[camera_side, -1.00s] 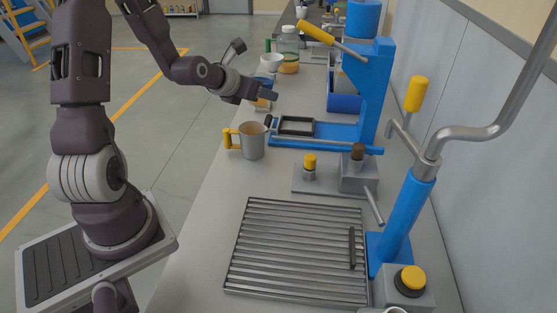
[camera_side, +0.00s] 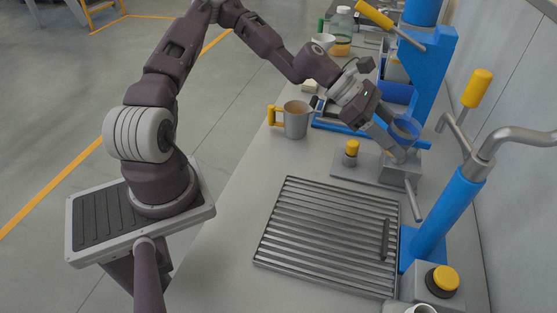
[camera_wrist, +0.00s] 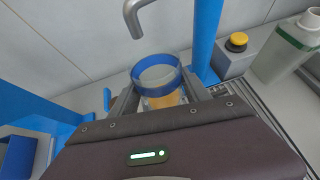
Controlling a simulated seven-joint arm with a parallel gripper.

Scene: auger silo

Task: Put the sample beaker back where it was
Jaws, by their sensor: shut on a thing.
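My gripper (camera_side: 398,140) is shut on the sample beaker. In the wrist view the beaker (camera_wrist: 160,80) is clear, with a blue band round its rim, and stands upright between the two fingers. Orange-yellow shows in its lower part. In the side view its blue rim (camera_side: 405,129) shows at the fingertips, just above or at a grey block (camera_side: 400,170) on the bench. I cannot tell whether the beaker touches the block. The fingers hide part of the beaker.
A steel spout (camera_wrist: 138,18) hangs beyond the beaker, by a blue post (camera_wrist: 206,40). A yellow knob (camera_side: 352,147) stands left of the block. A slatted grate (camera_side: 325,235) lies in front. A grey mug (camera_side: 297,120) with a yellow handle stands left.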

